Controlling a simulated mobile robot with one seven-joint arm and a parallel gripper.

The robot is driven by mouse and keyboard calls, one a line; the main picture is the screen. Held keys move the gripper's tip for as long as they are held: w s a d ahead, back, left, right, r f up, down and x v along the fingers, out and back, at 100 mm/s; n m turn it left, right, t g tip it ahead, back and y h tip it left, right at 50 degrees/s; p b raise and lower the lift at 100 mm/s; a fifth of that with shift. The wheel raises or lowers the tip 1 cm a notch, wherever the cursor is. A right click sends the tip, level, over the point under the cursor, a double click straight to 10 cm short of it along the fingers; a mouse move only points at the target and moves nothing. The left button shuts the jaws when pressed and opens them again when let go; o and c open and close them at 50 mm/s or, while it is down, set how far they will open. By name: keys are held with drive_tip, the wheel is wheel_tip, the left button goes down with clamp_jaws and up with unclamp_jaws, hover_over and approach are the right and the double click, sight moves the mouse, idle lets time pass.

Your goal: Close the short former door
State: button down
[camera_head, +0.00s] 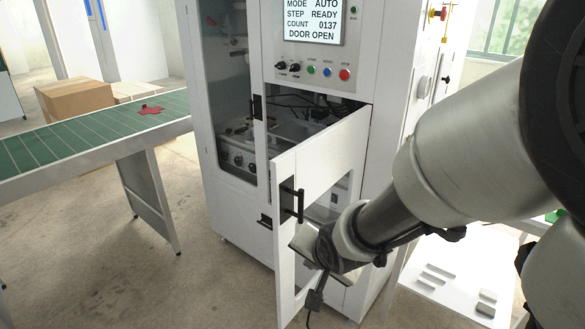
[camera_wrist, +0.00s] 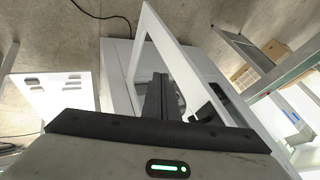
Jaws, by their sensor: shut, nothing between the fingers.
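The short former door (camera_head: 322,154) is a white framed panel with a window, swung outward from the white box former (camera_head: 235,213). Its right side is at the machine and its free left edge stands out towards me. A black handle (camera_head: 290,200) is near that free edge. My gripper (camera_head: 315,297) is shut and empty, in front of the lower part of the door, below and right of the handle. In the wrist view the shut fingers (camera_wrist: 160,92) lie beside the door frame (camera_wrist: 180,48), with the dark handle (camera_wrist: 207,112) to their right. I cannot tell whether they touch the door.
The machine's screen (camera_head: 312,18) reads DOOR OPEN. A green conveyor (camera_head: 80,135) with a red item (camera_head: 151,109) runs off left, and a cardboard box (camera_head: 77,99) stands behind it. A white table (camera_head: 455,285) with small parts is at lower right. The floor in front is clear.

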drive_tip(key=b, duration=0.6)
approach(288, 260)
wheel_tip(288, 260, down, 3)
drive_tip(key=d, duration=0.3)
drive_tip(key=shift+w+a+f, duration=0.15)
drive_tip(key=shift+w+a, duration=0.5)
drive_tip(key=shift+a, duration=0.2)
drive_tip(key=shift+w+a+f, duration=0.15)
drive_tip(key=shift+w+a, duration=0.5)
drive_tip(key=shift+a, duration=0.25)
